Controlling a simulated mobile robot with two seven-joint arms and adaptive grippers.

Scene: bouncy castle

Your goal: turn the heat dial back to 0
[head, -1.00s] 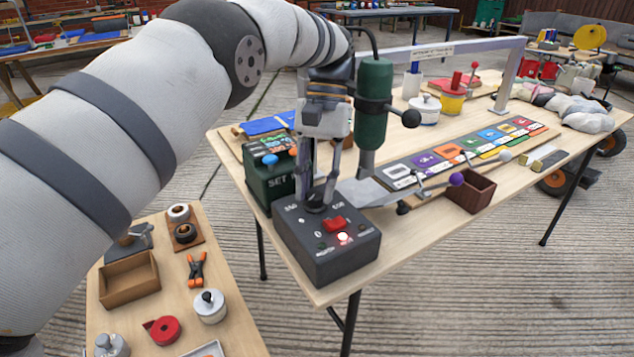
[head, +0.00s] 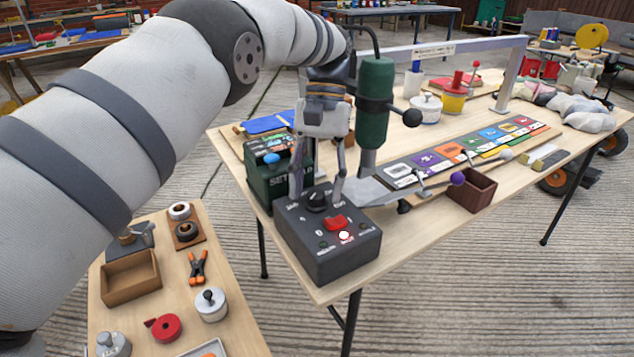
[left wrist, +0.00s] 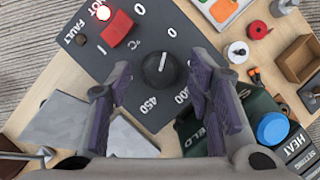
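The heat dial (head: 316,201) is a black knob on top of a dark grey control box (head: 325,262). In the left wrist view the dial (left wrist: 166,72) has a white pointer line directed roughly towards the printed 0; exact alignment is hard to tell. The 300 and 450 marks lie on its opposite side. My left gripper (head: 318,190) is open, its fingers apart on either side above the dial, seemingly without touching it. The fingers (left wrist: 172,98) also show in the left wrist view. My right gripper is not in view.
A red rocker switch (head: 336,222) and a lit lamp (head: 344,236) sit beside the dial. A green box (head: 266,187) stands behind on the left. A green heat tool (head: 375,100) stands close on the right, above a metal plate. A wooden cup (head: 471,191) stands further right.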

